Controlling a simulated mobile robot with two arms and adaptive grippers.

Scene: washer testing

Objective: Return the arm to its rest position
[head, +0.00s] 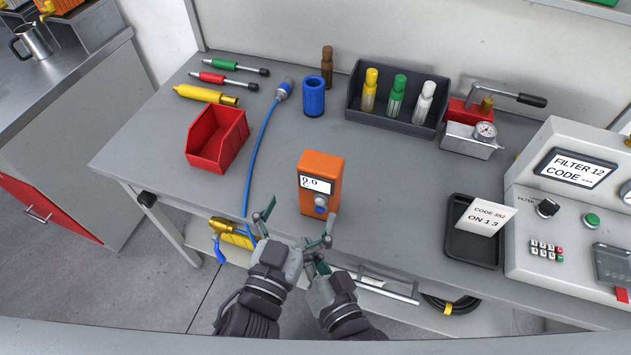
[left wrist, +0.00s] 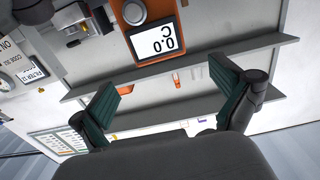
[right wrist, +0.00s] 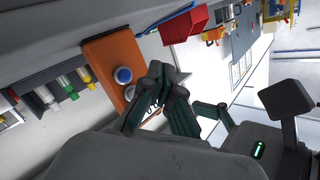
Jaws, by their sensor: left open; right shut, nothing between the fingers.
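My left gripper (head: 297,226) is at the table's front edge, in front of the orange meter (head: 321,180), with its fingers spread and nothing between them. Its two fingers stand wide apart in the left wrist view (left wrist: 165,82), with the meter's display (left wrist: 156,41) beyond them. My right gripper (head: 314,262) is lower and close beside the left one, partly hidden by it, shut and empty. In the right wrist view, dark green fingers (right wrist: 165,95) overlap in front of the orange meter (right wrist: 112,65). The meter stands upright on the table, apart from both grippers in the head view.
A red bin (head: 217,140), blue cable (head: 262,145) and blue cylinder (head: 313,97) stand left of centre. A dark tray (head: 395,124) of bottles is at the back. A black tray (head: 470,250) and control panel (head: 560,205) are right.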

